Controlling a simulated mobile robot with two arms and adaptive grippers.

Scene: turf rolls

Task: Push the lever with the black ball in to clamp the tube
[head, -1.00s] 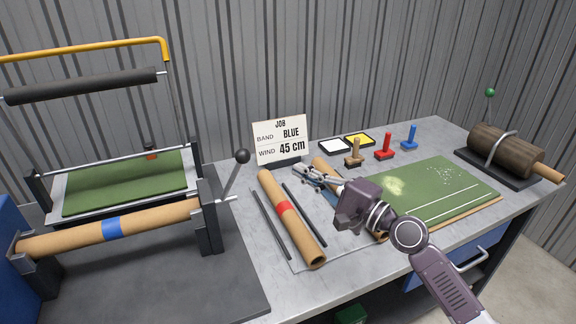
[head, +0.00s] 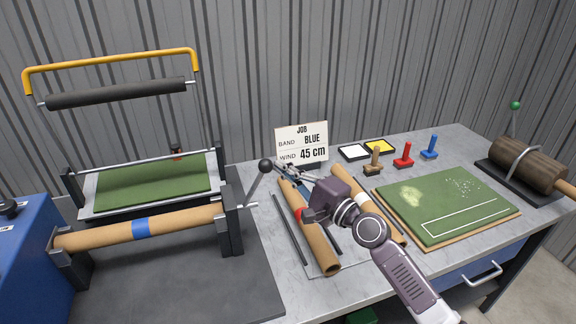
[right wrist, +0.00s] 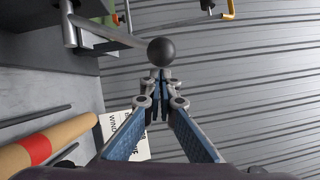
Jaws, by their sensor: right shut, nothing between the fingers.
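The lever's black ball (head: 265,165) tops a grey rod that leans up and to the right from the right end of the winding machine. In the right wrist view the ball (right wrist: 161,52) is just beyond my fingertips; I cannot tell whether they touch. My right gripper (head: 280,167) is shut and empty, right beside the ball on its right side. It also shows in the right wrist view (right wrist: 160,76). The cardboard tube with a blue band (head: 180,221) lies across the machine's front between two dark end supports. My left gripper is not in view.
Tubes with a red band (head: 323,252) and a white band (head: 349,180) lie under my right arm. A job card (head: 301,143) stands behind. A turf board (head: 440,236), coloured stamps and a brown roll (head: 527,163) are on the right.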

